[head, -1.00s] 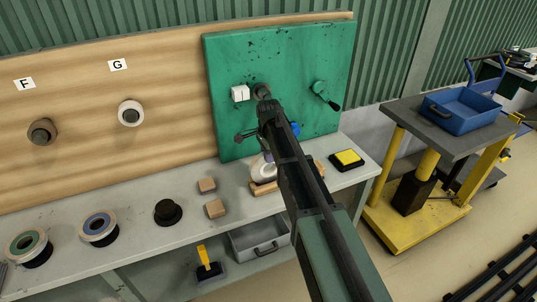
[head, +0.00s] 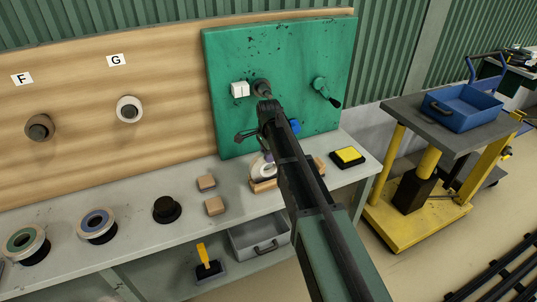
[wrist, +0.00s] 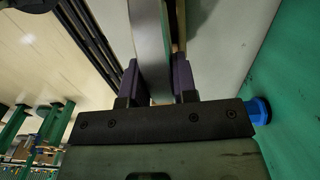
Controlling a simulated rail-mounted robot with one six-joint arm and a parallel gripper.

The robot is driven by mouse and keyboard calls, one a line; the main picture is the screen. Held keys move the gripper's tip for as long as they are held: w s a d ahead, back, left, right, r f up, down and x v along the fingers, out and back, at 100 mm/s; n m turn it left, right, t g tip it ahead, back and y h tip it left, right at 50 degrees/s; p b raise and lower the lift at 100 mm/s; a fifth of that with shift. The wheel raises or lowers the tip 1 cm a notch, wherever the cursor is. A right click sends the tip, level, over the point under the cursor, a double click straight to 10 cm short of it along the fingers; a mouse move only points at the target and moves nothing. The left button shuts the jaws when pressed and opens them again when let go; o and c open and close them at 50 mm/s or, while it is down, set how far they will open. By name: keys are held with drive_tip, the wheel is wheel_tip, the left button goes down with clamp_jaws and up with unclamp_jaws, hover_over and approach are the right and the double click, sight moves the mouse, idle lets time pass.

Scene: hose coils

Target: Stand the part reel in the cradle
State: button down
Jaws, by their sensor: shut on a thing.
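The part reel (head: 261,168) is a pale ring, upright just above or in the wooden cradle (head: 262,186) on the bench. My arm covers its right side in the head view, so I cannot tell whether it rests on the cradle. In the wrist view, my gripper (wrist: 158,82) has its two purple fingers on either side of the reel's grey-white edge (wrist: 152,40) and is shut on it. In the head view the gripper is mostly hidden behind my arm.
A green panel (head: 225,60) with a handle and knobs stands close behind the cradle. Two wooden blocks (head: 214,206) and a black flanged hub (head: 166,209) lie to the left. A yellow-topped pad (head: 347,156) lies right. Two reels (head: 97,226) lie at far left.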

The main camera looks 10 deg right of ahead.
drive_tip(key=c, duration=0.8)
unclamp_jaws()
drive_tip(key=shift+r, duration=0.1)
drive_tip(key=shift+r+p, duration=3.45)
drive_tip(key=shift+p, duration=0.05)
wheel_tip(320, 180, up, 11)
drive_tip(key=p, duration=1)
drive_tip(key=shift+f+p, duration=0.1)
drive_tip(key=shift+p, duration=0.3)
